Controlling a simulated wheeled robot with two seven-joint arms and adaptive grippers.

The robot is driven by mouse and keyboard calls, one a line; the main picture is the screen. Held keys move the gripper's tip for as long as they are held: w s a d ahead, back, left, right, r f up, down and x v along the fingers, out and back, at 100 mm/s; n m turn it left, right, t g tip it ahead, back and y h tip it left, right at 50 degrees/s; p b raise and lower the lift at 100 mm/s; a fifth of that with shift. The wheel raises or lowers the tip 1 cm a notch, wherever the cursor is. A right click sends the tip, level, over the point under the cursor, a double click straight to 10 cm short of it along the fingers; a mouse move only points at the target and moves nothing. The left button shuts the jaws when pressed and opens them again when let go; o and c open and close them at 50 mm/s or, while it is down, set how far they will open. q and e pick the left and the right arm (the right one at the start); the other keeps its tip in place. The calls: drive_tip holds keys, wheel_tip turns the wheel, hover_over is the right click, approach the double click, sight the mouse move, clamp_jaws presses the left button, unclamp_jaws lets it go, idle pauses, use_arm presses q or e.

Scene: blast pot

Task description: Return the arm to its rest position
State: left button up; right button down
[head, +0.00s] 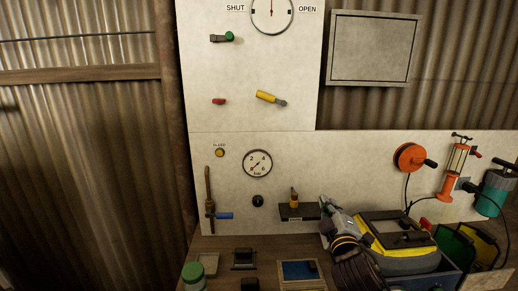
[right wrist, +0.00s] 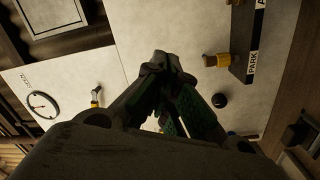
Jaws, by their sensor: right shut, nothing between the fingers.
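My right gripper (head: 328,206) is low in the head view, in front of the wall panel and just right of the PARK shelf (head: 299,212). In the right wrist view its dark fingers (right wrist: 161,66) meet at the tips, with nothing between them. A yellow-handled piece (head: 294,198) is on the PARK shelf, apart from my fingers. It also shows in the right wrist view (right wrist: 216,60). My left gripper is in neither view.
The wall panel carries a bar gauge (head: 258,163), a black knob (head: 258,200), a blue-handled valve (head: 224,216) and a yellow lever (head: 266,97). The bench below holds a green-lidded jar (head: 193,276) and a blue tray (head: 300,270). Orange and teal tools hang at right.

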drive_tip(key=s+d+f+m+g, duration=0.1)
drive_tip(key=s+f+m+g, duration=0.25)
drive_tip(key=s+f, duration=0.4)
drive_tip(key=s+d+f+m+g, duration=0.15)
drive_tip(key=s+f+g, duration=0.25)
drive_tip(key=f, duration=0.6)
drive_tip(key=s+f+m+g, duration=0.3)
drive_tip(key=s+f, duration=0.2)
drive_tip(key=f, duration=0.3)
drive_tip(key=s+f+m+g+y, duration=0.15)
drive_tip(key=s+f+g, duration=0.4)
drive_tip(key=s, duration=0.65)
wheel_tip(320, 180, down, 34)
drive_tip(key=s, duration=0.2)
drive_tip(key=s+d+f, duration=0.2)
drive_tip(key=s+f, duration=0.7)
drive_tip(key=s, duration=0.2)
drive_tip(key=s+d+f+g, duration=0.1)
drive_tip(key=s+f, duration=0.9)
drive_tip(key=s, duration=0.1)
drive_tip(key=shift+s+d+f+g, duration=0.15)
drive_tip(key=shift+d+f+g, duration=0.15)
drive_tip(key=shift+d, duration=0.05)
drive_tip(key=shift+h, duration=0.25)
